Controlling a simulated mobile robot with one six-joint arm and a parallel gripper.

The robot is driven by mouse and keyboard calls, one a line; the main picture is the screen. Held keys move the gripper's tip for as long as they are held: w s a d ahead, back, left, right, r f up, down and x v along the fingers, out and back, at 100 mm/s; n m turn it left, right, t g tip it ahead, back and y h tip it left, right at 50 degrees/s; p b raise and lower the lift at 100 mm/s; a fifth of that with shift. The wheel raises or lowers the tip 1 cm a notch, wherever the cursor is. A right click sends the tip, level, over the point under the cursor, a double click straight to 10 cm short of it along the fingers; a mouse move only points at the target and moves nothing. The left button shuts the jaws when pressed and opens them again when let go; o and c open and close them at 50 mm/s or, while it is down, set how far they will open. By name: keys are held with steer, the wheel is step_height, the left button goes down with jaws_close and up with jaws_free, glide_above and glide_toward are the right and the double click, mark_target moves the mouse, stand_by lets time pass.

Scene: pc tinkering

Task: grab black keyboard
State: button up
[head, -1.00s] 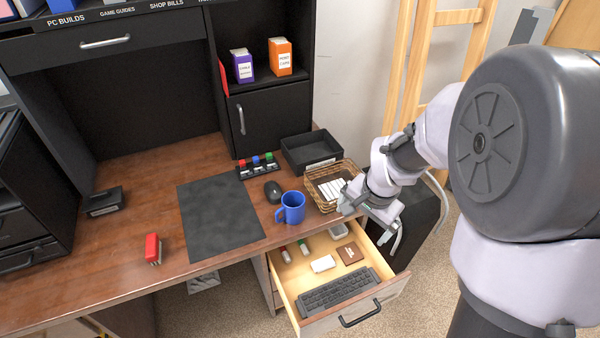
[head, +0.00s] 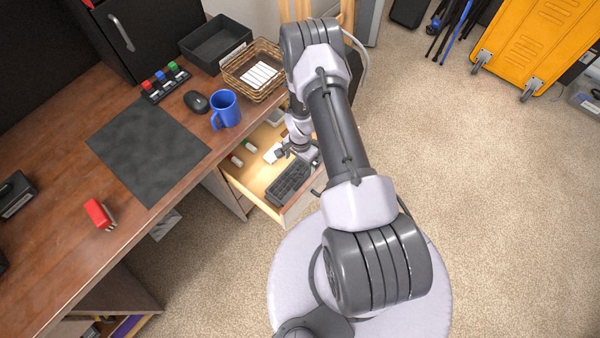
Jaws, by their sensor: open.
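The black keyboard (head: 287,186) lies in the open desk drawer (head: 240,183), near its front. My gripper (head: 298,158) is open and is over the drawer, at the far right end of the keyboard. The arm and gripper hide that end of the keyboard, and I cannot tell whether the fingers touch it.
A white item (head: 271,153) and small red and green items lie in the drawer behind the keyboard. On the desk above stand a blue mug (head: 226,109), a mouse (head: 197,101), a wicker basket (head: 253,70) and a black tray (head: 215,42).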

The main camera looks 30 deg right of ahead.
mark_target(300, 170)
steer(key=f+b, duration=0.1)
steer(key=f, duration=0.1)
steer(key=f+b, duration=0.1)
steer(key=f, duration=0.2)
steer(key=shift+w+d+f+b, duration=0.1)
steer(key=shift+w+f+b, duration=0.1)
steer(key=shift+b, duration=0.15)
steer(key=shift+r, duration=0.2)
steer(key=shift+c, duration=0.4)
steer(key=c, duration=1.6)
